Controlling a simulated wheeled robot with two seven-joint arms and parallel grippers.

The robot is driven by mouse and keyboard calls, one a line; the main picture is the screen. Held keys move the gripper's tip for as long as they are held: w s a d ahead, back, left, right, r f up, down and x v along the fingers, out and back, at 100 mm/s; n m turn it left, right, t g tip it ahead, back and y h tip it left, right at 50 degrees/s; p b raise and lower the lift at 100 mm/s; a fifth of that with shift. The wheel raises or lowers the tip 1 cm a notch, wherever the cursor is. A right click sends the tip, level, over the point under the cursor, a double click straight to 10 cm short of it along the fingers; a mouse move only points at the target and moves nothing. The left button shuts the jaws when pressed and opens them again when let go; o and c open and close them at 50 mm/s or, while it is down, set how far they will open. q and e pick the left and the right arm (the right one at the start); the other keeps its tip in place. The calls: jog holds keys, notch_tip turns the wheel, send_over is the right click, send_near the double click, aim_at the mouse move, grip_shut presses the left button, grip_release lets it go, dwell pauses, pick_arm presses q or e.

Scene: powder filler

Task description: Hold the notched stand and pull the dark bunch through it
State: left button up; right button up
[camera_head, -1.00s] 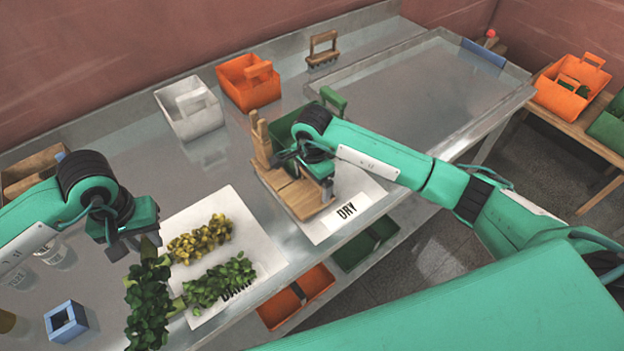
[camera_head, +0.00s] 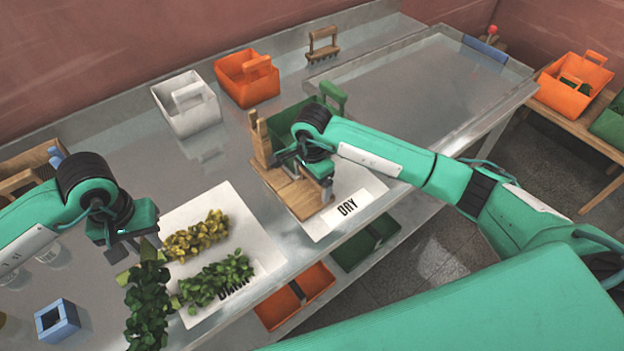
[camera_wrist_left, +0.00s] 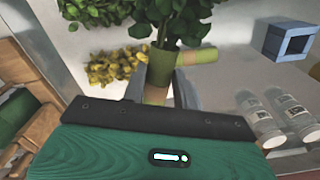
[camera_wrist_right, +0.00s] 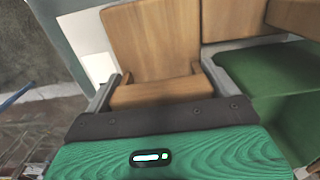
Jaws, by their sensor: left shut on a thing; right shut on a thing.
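The notched stand (camera_head: 302,200) is wooden, with a flat base and a notched upright, and sits on the mat marked DRY. My right gripper (camera_head: 304,172) is shut on the stand; the right wrist view shows its fingers on either side of a wooden part (camera_wrist_right: 160,92). The bunch is well left of the stand, apart from it.
A yellowish bunch (camera_head: 195,238) and a green bunch (camera_head: 218,280) lie on the left mat (camera_head: 190,212). A blue square holder (camera_head: 57,322) stands front left. White (camera_head: 186,105), orange (camera_head: 246,80) and green (camera_head: 285,115) bins stand behind. A large tray (camera_head: 420,85) lies back right.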

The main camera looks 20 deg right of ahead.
pick_arm(q)
jog(key=shift+s+f+b, duration=0.1)
jog(key=shift+f+b, duration=0.35)
jog(key=shift+b, duration=0.1)
pick_arm(e)
jog(key=shift+s+f, duration=0.15)
jog(key=shift+f, duration=0.15)
dwell(0.7)
jog(key=o, duration=0.9)
jog(key=shift+r, duration=0.1)
jog(key=shift+c, duration=0.2)
jog(key=c, duration=0.7)
jog(key=shift+o, duration=0.2)
jog(key=shift+w, duration=0.2)
